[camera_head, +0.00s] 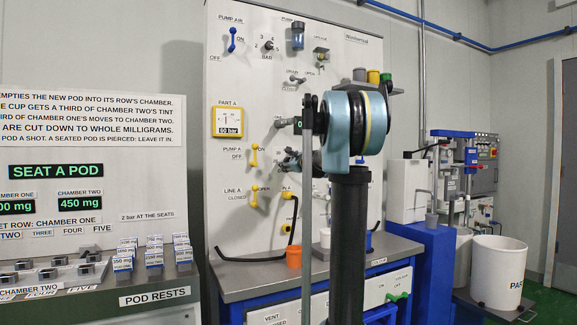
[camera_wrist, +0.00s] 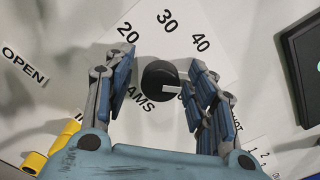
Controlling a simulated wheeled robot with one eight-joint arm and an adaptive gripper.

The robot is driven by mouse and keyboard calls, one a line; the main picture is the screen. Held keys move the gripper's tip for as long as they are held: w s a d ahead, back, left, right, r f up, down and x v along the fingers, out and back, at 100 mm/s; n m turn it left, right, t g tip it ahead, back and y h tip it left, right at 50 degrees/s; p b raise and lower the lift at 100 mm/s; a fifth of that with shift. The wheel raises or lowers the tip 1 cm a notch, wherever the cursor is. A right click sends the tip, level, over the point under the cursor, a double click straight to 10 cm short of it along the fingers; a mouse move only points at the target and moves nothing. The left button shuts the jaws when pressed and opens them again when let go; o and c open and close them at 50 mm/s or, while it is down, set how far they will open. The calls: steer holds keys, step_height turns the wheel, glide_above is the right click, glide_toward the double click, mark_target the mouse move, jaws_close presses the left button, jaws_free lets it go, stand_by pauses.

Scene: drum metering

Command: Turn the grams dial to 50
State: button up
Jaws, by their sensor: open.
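In the wrist view the grams dial (camera_wrist: 157,74) is a round black knob with a white pointer line, on a white panel. The pointer points to the right in that picture, toward the right finger. The numbers 20, 30 and 40 show around the knob's upper side; no 50 is visible, and the right finger covers part of the scale. Below the knob only "AMS" of its label shows. My gripper (camera_wrist: 162,70) is open, one finger on each side of the knob, with gaps visible. In the head view my gripper (camera_head: 288,160) is at the panel, partly behind my arm, and the dial cannot be made out.
A yellow part (camera_wrist: 62,140) and an "OPEN" label lie left of my gripper in the wrist view. A dark-framed box (camera_wrist: 304,70) is at the right.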

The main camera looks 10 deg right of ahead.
steer(key=shift+c, duration=0.2)
steer(key=c, duration=1)
steer(key=shift+c, duration=0.2)
steer(key=shift+m, duration=0.5)
steer(key=o, duration=1.1)
steer(key=shift+s, duration=0.1)
steer(key=v, duration=1.1)
steer(key=shift+s+d, duration=0.2)
steer(key=shift+s, duration=0.1)
